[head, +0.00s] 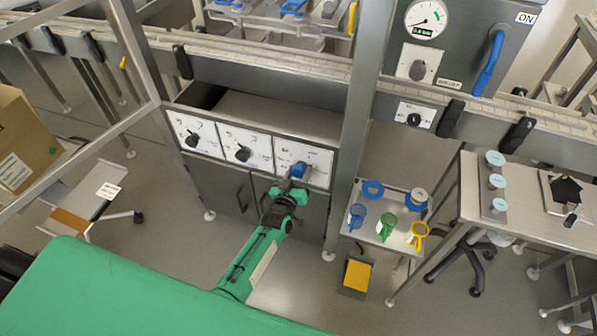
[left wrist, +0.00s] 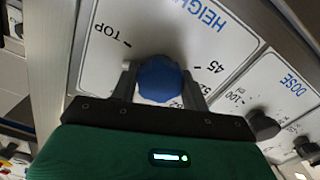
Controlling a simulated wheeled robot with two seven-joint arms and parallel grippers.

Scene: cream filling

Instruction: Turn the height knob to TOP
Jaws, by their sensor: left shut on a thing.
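The height knob (head: 301,169) is blue and sits on the rightmost of three white dial panels on the grey cabinet. In the left wrist view the blue knob (left wrist: 158,78) lies on the panel marked HEIGHT, with a TOP mark (left wrist: 110,32) on one side and a 45 mark (left wrist: 215,67) on the other. My left gripper (head: 294,180) is shut on the knob, one dark finger on each side. The knob's pointer is hidden or too small to tell, so its setting cannot be read. My right gripper is not in view.
The DOSE panel (left wrist: 282,90) with a black knob (left wrist: 263,125) is beside the HEIGHT panel. A metal post (head: 352,130) stands just right of the dials. A small table (head: 350,228) with coloured funnels is further right. A conveyor runs above the cabinet.

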